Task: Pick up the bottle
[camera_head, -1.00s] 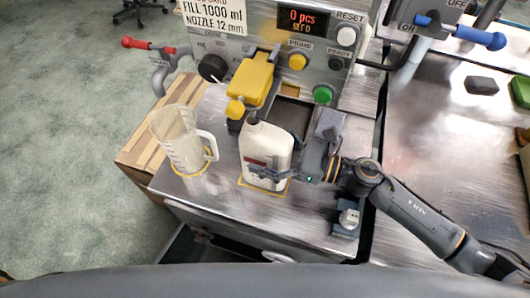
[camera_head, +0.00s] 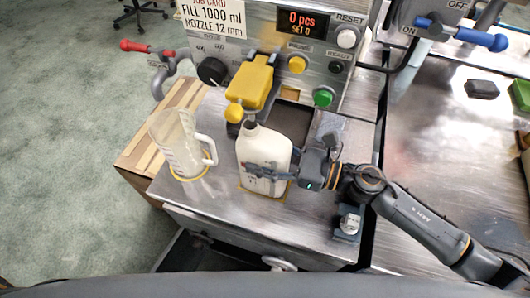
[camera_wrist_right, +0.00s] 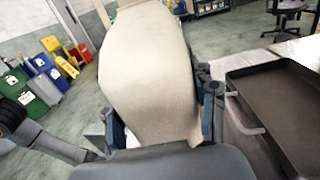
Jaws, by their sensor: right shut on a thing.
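The white bottle (camera_head: 264,150) stands upright on the metal bench top, in front of the yellow filling nozzle part, over a yellow outlined square. My right gripper (camera_head: 270,174) comes in from the right and is shut on the bottle's lower body. In the right wrist view, the bottle (camera_wrist_right: 150,75) fills the middle between the two fingers (camera_wrist_right: 160,125). The bottle's far side and the finger pads' contact are partly hidden. My left gripper is not in view.
A clear measuring jug (camera_head: 180,147) stands left of the bottle. The filling machine (camera_head: 275,40) with yellow and green buttons is behind. A small metal fitting (camera_head: 349,222) sits at the bench's front right. A dark tray (camera_wrist_right: 280,100) shows in the wrist view.

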